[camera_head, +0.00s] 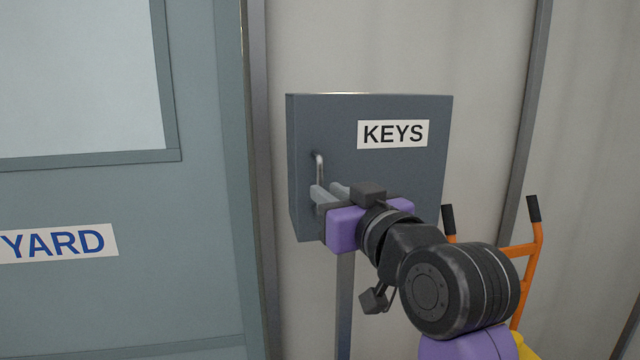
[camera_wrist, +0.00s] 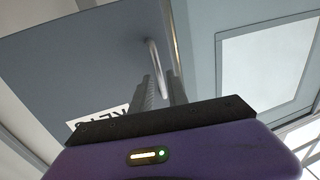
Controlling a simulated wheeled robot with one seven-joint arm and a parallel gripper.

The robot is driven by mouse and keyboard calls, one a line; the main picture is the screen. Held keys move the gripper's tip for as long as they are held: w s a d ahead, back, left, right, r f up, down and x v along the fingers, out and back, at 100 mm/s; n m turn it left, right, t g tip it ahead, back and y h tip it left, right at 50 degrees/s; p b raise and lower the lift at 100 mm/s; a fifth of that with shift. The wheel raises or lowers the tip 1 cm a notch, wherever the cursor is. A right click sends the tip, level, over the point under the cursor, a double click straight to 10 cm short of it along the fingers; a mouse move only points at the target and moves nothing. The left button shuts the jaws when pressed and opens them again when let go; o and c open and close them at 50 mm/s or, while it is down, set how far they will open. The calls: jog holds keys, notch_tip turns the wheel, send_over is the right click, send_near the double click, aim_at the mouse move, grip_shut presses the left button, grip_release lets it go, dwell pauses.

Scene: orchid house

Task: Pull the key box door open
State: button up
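The key box (camera_head: 400,170) is a grey box on the wall with a white KEYS label on its front. Its door looks closed, lying flat against the box. A thin upright metal bar handle (camera_head: 319,165) is near the door's left edge. My gripper (camera_head: 328,193) reaches it from the right and front. In the wrist view, the handle (camera_wrist: 154,56) runs down between my two fingers (camera_wrist: 162,90), which are close together around it. The lower part of the handle is hidden by the fingers.
A grey-green door (camera_head: 120,200) with a window and a YARD sign is to the left. A post (camera_head: 345,290) runs below the box. An orange hand truck (camera_head: 530,270) with black grips stands at the right, behind my arm.

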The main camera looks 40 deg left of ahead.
jog(key=shift+p+x, duration=0.35)
jog(key=shift+x, duration=1.8)
grip_shut()
